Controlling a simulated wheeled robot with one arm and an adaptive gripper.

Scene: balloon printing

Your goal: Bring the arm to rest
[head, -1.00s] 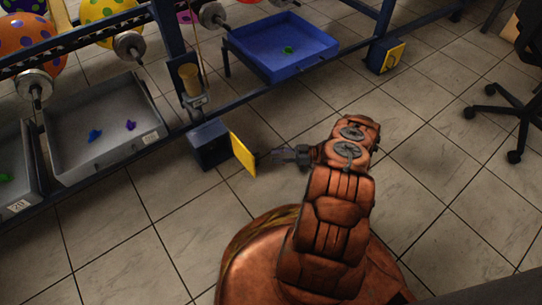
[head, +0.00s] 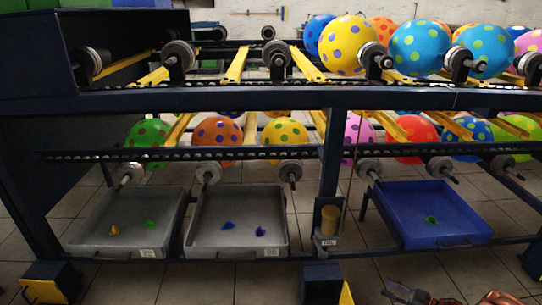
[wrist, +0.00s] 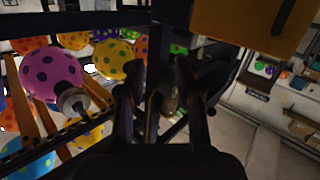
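My gripper (head: 405,293) shows at the bottom edge of the head view, right of centre, in front of the rack's lower rail. Part of my copper-coloured arm lies at its right; the rest is outside the frame. In the wrist view my gripper (wrist: 160,85) has its dark fingers spread apart, with no held object visible between them. The picture is dark there, and a brownish patch behind the fingers is hard to identify.
A dark blue rack (head: 230,101) with spotted balloons spans the head view. Grey trays (head: 160,195) and a blue tray (head: 470,225) with small balloons sit below. A yellow-faced foot (head: 42,291) stands lower left. A yellow panel (wrist: 240,25) is close in the wrist view.

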